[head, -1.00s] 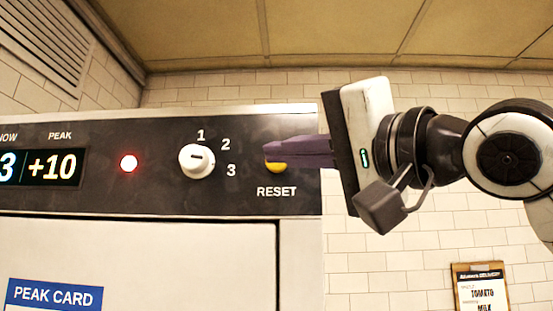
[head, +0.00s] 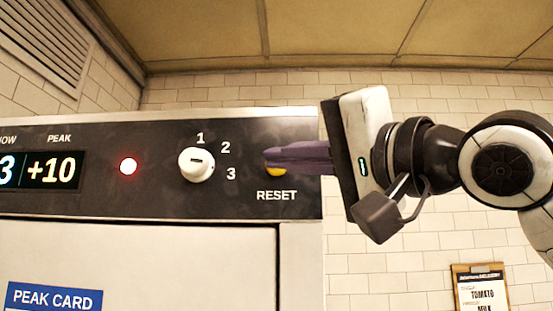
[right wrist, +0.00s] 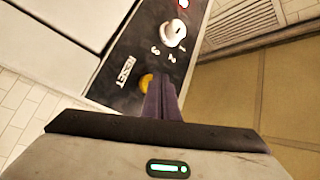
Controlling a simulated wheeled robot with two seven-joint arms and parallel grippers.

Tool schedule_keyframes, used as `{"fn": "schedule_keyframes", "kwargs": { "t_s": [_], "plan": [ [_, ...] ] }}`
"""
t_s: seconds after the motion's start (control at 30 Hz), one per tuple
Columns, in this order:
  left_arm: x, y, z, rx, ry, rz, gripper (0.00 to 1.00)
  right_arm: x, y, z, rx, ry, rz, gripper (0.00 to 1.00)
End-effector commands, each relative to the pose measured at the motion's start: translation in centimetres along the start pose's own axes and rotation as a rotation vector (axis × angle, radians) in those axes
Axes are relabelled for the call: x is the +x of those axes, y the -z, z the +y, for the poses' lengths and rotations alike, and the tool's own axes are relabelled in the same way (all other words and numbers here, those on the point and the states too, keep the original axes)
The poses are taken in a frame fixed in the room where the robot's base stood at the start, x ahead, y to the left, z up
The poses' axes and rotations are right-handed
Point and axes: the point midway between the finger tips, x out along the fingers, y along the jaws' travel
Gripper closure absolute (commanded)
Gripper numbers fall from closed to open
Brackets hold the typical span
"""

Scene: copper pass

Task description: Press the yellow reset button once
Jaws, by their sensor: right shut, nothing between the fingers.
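The yellow reset button (head: 273,170) is on the dark control panel above the word RESET, partly hidden behind my fingers in the head view. It also shows in the right wrist view (right wrist: 146,83), just left of the fingertips. My right gripper (head: 270,156) comes in from the right, shut and empty, its purple fingers lying across the upper part of the button. In the right wrist view the closed fingertips (right wrist: 163,82) are beside the button. I cannot tell whether they touch it. My left gripper is not in view.
The white dial (head: 196,164) with marks 1, 2 and 3 is left of the button. A lit red lamp (head: 128,167) and a display (head: 45,169) reading +10 under PEAK are further left. A clipboard (head: 481,288) hangs on the tiled wall at lower right.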

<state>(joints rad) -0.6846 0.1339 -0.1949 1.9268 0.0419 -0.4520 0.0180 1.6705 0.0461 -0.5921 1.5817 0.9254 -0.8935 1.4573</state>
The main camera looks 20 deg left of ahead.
Motion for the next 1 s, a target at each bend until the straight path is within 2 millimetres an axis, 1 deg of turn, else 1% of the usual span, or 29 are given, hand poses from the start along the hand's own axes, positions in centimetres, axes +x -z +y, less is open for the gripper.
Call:
{"fn": "schedule_keyframes", "kwargs": {
  "t_s": [0.4, 1.0],
  "plan": [
    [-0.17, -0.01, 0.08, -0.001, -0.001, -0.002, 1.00, 0.12, 0.12, 0.08, 0.000, 0.000, 0.001, 1.00],
    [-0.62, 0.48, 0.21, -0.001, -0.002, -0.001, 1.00, 0.61, 0.51, 0.40, 0.000, 0.000, 0.001, 1.00]
  ]
}}
